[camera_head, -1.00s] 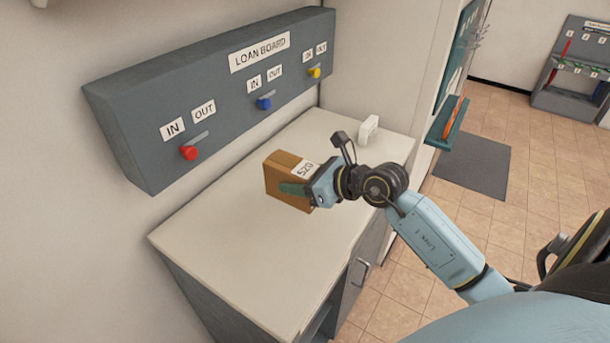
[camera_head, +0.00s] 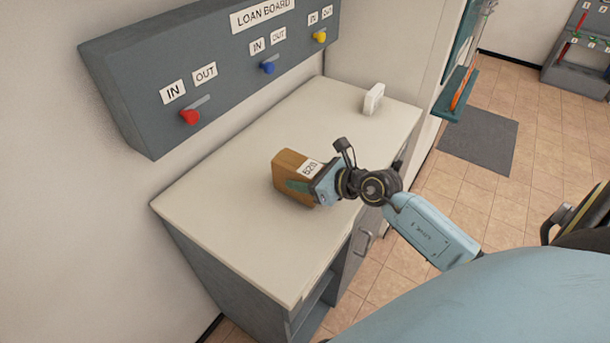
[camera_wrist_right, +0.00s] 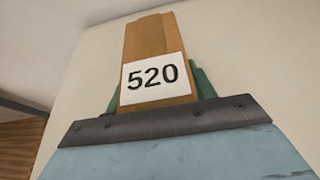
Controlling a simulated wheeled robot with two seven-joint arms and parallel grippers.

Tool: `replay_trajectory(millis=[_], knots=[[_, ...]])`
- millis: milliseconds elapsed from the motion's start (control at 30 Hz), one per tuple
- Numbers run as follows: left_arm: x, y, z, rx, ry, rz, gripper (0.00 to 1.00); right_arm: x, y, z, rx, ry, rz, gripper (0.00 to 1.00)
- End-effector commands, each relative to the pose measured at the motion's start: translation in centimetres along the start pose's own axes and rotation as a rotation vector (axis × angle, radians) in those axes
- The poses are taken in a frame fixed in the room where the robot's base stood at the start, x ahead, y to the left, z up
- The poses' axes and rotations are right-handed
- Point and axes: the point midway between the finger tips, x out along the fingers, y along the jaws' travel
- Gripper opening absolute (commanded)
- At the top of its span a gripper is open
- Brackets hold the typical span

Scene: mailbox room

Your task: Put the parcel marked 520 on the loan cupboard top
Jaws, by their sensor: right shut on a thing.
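The brown parcel (camera_head: 288,173) has a white label reading 520. It is over the middle of the pale loan cupboard top (camera_head: 235,235), below the loan board. I cannot tell whether its underside touches the top. My right gripper (camera_head: 303,187) is shut on the parcel, with a green finger along its side. In the right wrist view the parcel (camera_wrist_right: 150,45) shows between the green fingers (camera_wrist_right: 155,90), its 520 label facing the camera. My left gripper is not in view.
The grey loan board (camera_head: 215,75) with red, blue and yellow knobs hangs on the wall behind the top. A small white object (camera_head: 373,99) stands at the top's far right end. The top around the parcel is clear. A dark mat (camera_head: 478,140) lies on the tiled floor.

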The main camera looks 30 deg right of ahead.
Motion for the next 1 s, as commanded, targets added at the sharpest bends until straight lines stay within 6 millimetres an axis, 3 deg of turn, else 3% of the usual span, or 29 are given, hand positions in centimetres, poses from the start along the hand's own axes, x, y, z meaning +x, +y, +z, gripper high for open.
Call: replay_trajectory(millis=[100,133,267,667,1000], knots=[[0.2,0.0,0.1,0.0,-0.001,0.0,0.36,0.2,0.0,-0.2,-0.001,-0.004,-0.001,0.2],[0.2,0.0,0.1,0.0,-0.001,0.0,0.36,0.1,0.0,-0.3,0.0,0.0,0.0,0.58],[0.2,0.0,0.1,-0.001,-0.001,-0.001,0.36,0.1,0.0,-0.2,0.0,0.0,0.0,0.75],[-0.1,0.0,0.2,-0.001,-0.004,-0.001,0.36,-0.4,0.0,0.1,-0.001,0.001,0.0,0.76],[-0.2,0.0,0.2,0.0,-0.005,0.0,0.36,-6.5,0.1,0.0,-0.003,0.004,0.001,0.76]])
